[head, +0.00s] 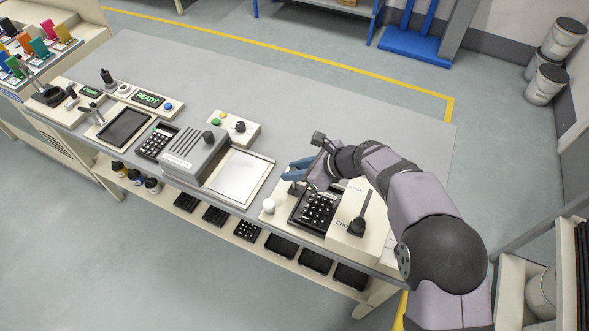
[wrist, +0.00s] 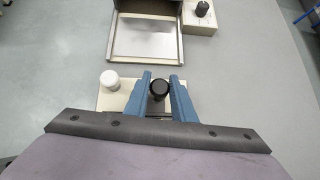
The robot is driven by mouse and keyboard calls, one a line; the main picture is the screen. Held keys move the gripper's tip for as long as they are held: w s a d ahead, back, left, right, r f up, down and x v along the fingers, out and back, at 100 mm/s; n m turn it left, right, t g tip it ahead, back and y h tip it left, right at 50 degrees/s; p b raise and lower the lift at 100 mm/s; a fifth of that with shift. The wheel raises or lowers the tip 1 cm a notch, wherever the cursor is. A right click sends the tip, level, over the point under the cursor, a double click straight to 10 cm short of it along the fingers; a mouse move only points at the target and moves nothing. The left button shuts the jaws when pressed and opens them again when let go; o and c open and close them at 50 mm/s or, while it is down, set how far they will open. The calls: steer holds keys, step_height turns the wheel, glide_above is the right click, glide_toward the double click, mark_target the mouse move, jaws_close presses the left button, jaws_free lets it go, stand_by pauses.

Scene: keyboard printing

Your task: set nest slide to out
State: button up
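No part is labelled nest slide in these views. A silver plate (head: 238,176) lies in a pale tray in front of the grey box-shaped unit (head: 193,152). The plate also shows between dark side rails in the wrist view (wrist: 145,42). My gripper (head: 296,170) is over the near side of the bench, right of the plate, its two blue fingers apart. In the wrist view a black round knob (wrist: 159,89) shows between the fingers of my gripper (wrist: 160,80). I cannot tell whether they touch it. A white knob (wrist: 110,79) is left of them.
A black keypad (head: 317,207) lies below my gripper. Right of it is a pale panel marked END with a black-knobbed lever (head: 357,226). A small box with a black dial (head: 240,127) stands behind the plate. The bench's far side is clear.

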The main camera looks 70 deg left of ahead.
steer(key=shift+s+a+p, duration=0.3)
steer(key=shift+s+a, duration=1.05)
jaws_close()
steer(key=shift+r, duration=0.1)
steer(key=o, duration=0.8)
jaws_free()
steer(key=shift+o, duration=1.3)
steer(key=shift+s+a, duration=0.1)
steer(key=shift+b+v, duration=1.1)
steer(key=shift+v, duration=2.6)
